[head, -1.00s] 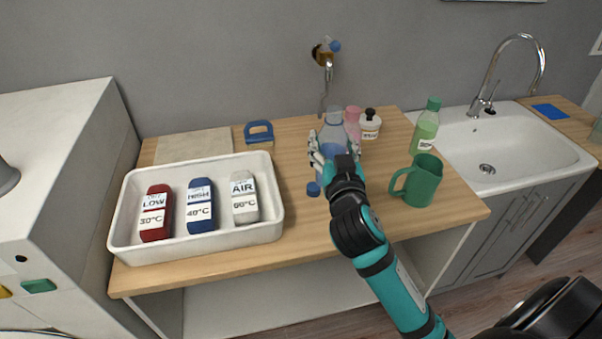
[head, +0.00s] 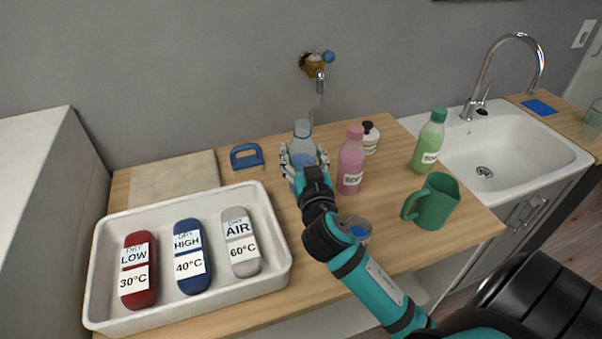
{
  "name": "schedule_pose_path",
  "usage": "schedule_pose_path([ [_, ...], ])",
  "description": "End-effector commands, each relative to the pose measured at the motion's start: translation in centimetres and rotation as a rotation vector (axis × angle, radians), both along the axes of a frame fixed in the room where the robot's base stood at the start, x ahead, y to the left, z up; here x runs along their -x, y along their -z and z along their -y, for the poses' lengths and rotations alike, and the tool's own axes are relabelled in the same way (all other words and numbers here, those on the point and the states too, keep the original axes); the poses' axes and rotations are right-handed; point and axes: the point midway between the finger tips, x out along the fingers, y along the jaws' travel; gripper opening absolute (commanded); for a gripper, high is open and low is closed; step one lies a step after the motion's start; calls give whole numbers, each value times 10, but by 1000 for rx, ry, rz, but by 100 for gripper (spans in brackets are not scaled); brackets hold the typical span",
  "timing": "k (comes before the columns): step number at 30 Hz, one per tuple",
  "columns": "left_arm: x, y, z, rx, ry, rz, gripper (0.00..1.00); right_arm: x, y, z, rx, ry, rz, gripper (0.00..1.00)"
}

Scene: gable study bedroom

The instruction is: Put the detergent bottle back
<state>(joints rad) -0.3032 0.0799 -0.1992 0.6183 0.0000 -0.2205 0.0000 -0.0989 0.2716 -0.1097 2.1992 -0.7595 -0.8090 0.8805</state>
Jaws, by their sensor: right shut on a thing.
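A clear bottle with blue liquid and a grey cap (head: 302,131) stands upright near the back of the wooden counter (head: 392,190). My right gripper (head: 305,162) is shut around its middle. The hand and wrist hide its lower part, so I cannot tell whether its base touches the counter. The bottle's label does not show, so I cannot confirm that it is the detergent bottle. A pink labelled bottle (head: 350,163) stands just right of it, and a green labelled bottle (head: 429,143) stands near the sink. My left gripper is not in view.
A white tray (head: 272,278) with red, blue and grey labelled pieces fills the left. A green jug (head: 436,203) and a small cup with blue inside (head: 357,229) stand at right.

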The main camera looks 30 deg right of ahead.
Motion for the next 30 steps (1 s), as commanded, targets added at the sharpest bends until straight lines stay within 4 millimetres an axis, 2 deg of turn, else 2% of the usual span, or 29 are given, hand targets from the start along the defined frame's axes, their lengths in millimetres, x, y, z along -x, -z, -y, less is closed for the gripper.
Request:
schedule_pose_path([
  [3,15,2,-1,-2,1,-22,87,0,10,0,1,0,1,12],
  [6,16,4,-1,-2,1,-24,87,0,26,0,2,-1,-1,12],
  [10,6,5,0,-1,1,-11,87,0,40,0,3,-1,1,12],
  [15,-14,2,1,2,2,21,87,0,41,0,1,-1,4,12],
  [22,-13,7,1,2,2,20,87,0,46,0,-2,-1,4,12],
  [23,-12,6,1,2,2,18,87,0,45,0,-1,-1,2,62],
  [27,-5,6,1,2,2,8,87,0,45,0,-1,-1,0,81],
  [30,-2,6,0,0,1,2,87,0,45,0,-1,-1,1,82],
])
